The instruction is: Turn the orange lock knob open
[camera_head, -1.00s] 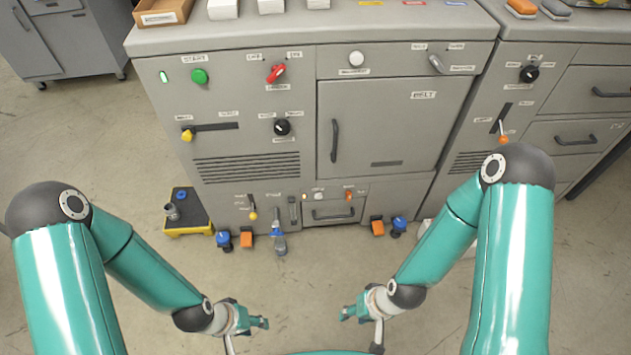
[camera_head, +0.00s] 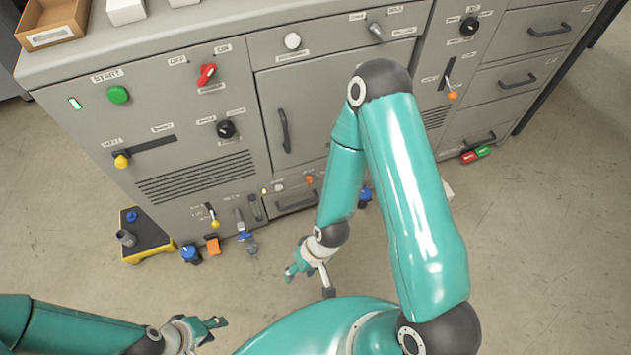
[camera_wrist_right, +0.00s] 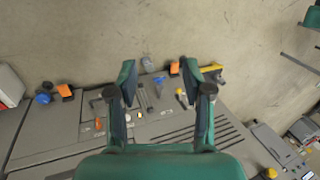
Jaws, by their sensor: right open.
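A small orange knob (camera_head: 309,180), which looks like the lock knob, sits low on the front of the grey machine (camera_head: 225,178), above a small drawer. Its label is too blurred to read. In the right wrist view a small orange knob (camera_wrist_right: 99,123) shows on the panel, left of the fingers. My right gripper (camera_head: 290,273) is in front of the machine's lower part, apart from the knob. In its wrist view its two fingers (camera_wrist_right: 158,72) are spread with nothing between them. My left gripper (camera_head: 212,330) is at the bottom left, away from the machine; its jaw gap is unclear.
A yellow-edged black platform (camera_head: 147,238) stands on the floor at the machine's left. Blue and orange floor pieces, including a blue one (camera_head: 190,254) and an orange one (camera_head: 212,244), lie along its base. A second cabinet (camera_head: 500,80) stands at right.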

